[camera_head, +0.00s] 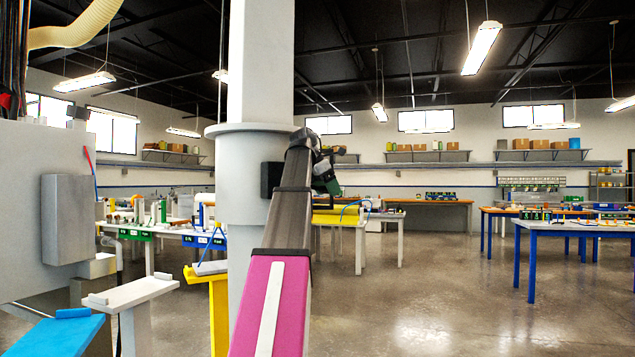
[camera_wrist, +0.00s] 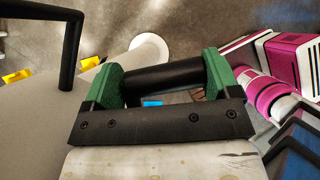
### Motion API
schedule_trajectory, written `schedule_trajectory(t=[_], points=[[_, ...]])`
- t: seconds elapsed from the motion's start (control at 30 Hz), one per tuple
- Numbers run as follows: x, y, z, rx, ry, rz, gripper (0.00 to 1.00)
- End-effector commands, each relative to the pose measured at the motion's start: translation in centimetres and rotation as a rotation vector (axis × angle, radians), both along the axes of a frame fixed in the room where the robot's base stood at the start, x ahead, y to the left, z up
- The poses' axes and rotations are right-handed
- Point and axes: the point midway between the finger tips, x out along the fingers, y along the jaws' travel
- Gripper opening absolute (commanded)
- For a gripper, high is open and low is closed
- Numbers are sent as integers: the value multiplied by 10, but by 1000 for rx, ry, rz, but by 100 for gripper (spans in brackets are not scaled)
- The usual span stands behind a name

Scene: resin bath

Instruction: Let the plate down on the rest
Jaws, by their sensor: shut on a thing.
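Below the handle a dark bolted strip (camera_wrist: 160,122) runs along the edge of a pale, stained plate (camera_wrist: 165,160). Most of the plate is cut off by the bottom of the frame. I cannot tell which support is the rest.
At the lower left of the head view are a white-topped stand (camera_head: 130,292), a blue-topped one (camera_head: 55,335) and a yellow one (camera_head: 217,310). A pale column (camera_head: 240,185) rises beside my arm. A blue-legged table (camera_head: 575,228) stands right; open floor (camera_head: 430,290) lies before it.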

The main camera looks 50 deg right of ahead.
Motion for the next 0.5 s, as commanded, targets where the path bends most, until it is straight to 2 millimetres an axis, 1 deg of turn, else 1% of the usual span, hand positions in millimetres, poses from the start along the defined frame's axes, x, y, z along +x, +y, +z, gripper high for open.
schedule_trajectory(t=[0.03,0.3,0.5], points=[[-8,-1,-5,26,5,-18,40],[-8,-2,-19,118,-28,-16,40],[-7,-2,-23,142,-36,-14,40]])
